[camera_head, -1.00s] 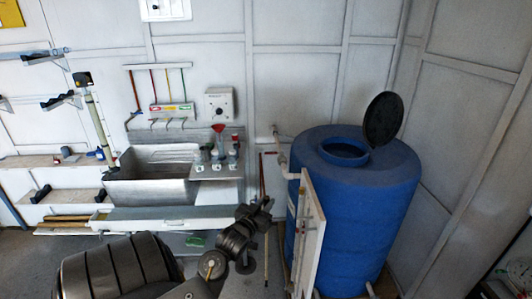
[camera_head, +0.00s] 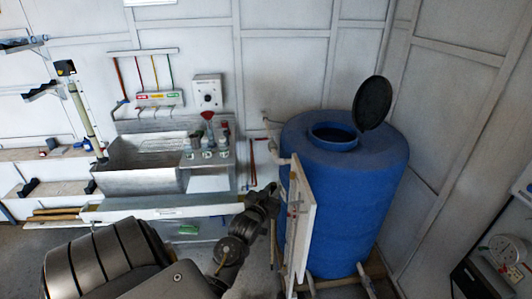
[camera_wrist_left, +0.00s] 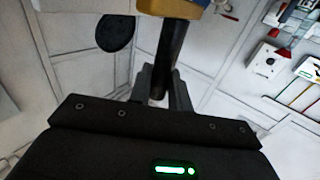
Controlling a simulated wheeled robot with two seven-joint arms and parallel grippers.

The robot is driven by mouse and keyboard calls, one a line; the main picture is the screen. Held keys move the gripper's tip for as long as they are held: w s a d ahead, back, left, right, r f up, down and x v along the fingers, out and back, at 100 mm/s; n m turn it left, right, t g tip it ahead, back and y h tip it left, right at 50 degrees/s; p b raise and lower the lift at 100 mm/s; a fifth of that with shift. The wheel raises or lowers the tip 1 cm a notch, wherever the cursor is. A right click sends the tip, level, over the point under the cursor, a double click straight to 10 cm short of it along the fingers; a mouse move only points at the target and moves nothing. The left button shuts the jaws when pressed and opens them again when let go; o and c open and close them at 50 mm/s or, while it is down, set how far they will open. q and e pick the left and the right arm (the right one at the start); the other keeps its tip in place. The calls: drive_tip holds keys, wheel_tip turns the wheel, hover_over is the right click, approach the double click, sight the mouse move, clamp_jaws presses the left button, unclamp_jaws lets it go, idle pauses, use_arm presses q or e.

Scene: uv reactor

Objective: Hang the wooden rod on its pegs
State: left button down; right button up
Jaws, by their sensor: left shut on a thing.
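My left gripper (camera_head: 268,193) is in front of the wall, just left of the blue barrel. It is shut on a dark rod, which shows between the fingers in the left wrist view (camera_wrist_left: 172,48). Its colour is too shaded there to tell whether it is wood. In the head view a thin brownish length (camera_head: 273,240) shows below the gripper, upright. Black peg-like brackets (camera_head: 42,91) stick out from the wall at the far left; I cannot tell whether they are the rod's pegs. My right gripper is not in view.
A blue barrel (camera_head: 345,205) with its black lid (camera_head: 372,103) raised stands at the right. A white upright panel (camera_head: 301,225) stands beside it. A metal sink (camera_head: 135,180) and a bottle rack (camera_head: 208,160) are at the left. Wooden strips (camera_head: 52,216) lie low on the left.

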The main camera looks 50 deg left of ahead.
use_arm(q)
drive_tip(key=w+d+f+b, duration=0.1)
drive_tip(key=w+d+f, duration=0.1)
drive_tip(key=w+d, duration=0.2)
drive_tip(key=shift+w+d, duration=0.4)
drive_tip(key=shift+w, duration=1.05)
drive_tip(key=c, duration=1.2)
unclamp_jaws()
drive_tip(key=shift+s+b, duration=0.1)
drive_tip(key=shift+b, duration=0.25)
